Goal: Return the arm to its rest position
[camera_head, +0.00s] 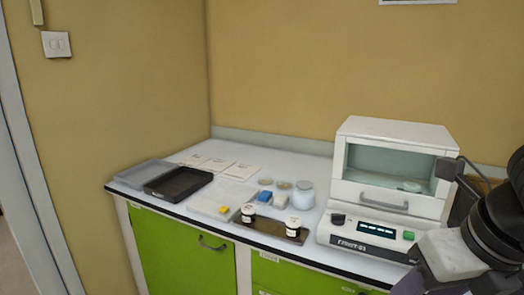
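My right arm comes in at the right edge, with dark joints and a pale grey link. Dark parts at its far end, which seem to be my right gripper (460,180), stand beside the right side of the white analysis machine (390,185). Whether its fingers are open or shut cannot be made out, and I see nothing clearly held. My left arm and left gripper are not in view.
The white counter (165,207) has green cabinets (185,255) below. It carries a black tray (178,183), a clear tray (140,173), papers (215,165), a clear-lidded jar (303,195), and a brown rack (262,225) with white-capped jars. The machine has a glass front window.

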